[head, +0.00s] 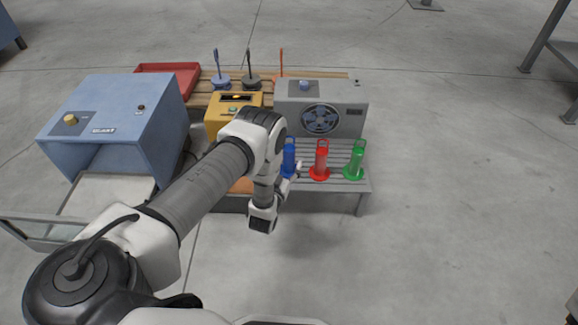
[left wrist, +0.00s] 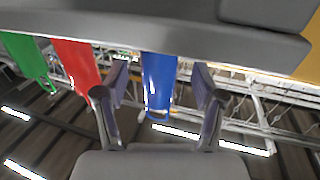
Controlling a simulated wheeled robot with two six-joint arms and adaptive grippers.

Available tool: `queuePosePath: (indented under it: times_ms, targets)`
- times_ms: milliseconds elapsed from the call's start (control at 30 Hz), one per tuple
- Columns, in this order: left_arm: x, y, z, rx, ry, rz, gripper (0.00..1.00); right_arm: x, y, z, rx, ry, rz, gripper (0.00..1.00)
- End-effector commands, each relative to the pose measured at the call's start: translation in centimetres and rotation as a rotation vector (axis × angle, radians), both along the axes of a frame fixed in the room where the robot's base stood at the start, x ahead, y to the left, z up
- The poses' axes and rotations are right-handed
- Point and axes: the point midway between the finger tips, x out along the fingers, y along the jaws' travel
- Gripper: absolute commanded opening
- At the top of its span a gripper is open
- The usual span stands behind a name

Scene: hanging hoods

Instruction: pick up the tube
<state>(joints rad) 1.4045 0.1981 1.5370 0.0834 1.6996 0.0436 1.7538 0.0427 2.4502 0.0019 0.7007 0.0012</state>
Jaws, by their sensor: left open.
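A blue tube (head: 289,157) stands upright on the slatted table, partly hidden behind my left arm. A red tube (head: 321,158) and a green tube (head: 355,161) stand to its right on round bases. My left gripper (head: 292,179) is close in front of the blue tube, mostly hidden by my wrist. In the left wrist view, its open fingers (left wrist: 160,84) are on either side of the blue tube (left wrist: 157,78), with gaps. The red tube (left wrist: 74,66) and green tube (left wrist: 26,56) show left of them.
A grey box with a fan (head: 348,97) stands behind the tubes. A yellow device (head: 222,108), a blue open-fronted cabinet (head: 118,108) and a red tray (head: 178,68) are to the left. The floor right of the table is clear.

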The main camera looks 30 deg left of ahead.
Motion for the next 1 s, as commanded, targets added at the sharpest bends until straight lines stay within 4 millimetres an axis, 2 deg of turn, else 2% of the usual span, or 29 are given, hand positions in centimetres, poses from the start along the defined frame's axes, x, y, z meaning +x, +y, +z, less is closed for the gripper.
queuePosePath:
  times_ms: [33, 100, 367, 500, 567, 867, 1000]
  targets:
    - [1.0, 0.2, -0.6, 0.000, -0.003, 0.001, 0.69, 0.0, 0.0, -1.4, 0.000, -0.001, -0.002, 0.40]
    - [1.9, 0.5, -0.5, 0.001, -0.002, 0.000, 0.69, 0.0, 0.0, -1.7, 0.000, -0.001, -0.003, 0.40]
    - [2.3, 0.6, -0.1, 0.000, 0.003, -0.001, 0.69, 0.1, 0.0, -1.5, 0.000, -0.002, -0.004, 0.40]
    - [2.3, 0.6, -0.1, 0.000, 0.003, -0.001, 0.20, 0.1, 0.0, -1.5, 0.000, -0.002, -0.004, 0.40]
    - [2.3, 0.6, -0.1, 0.000, 0.003, -0.001, 0.00, 0.1, 0.0, -1.5, 0.000, -0.002, -0.004, 0.40]
    - [2.3, 0.6, 0.0, -0.001, 0.002, -0.001, 0.00, 0.1, 0.0, -1.5, 0.000, -0.002, -0.003, 0.40]
    - [2.3, 0.6, 0.7, -0.001, 0.002, -0.001, 0.00, 0.0, 0.0, -0.9, 0.000, -0.001, -0.003, 0.40]
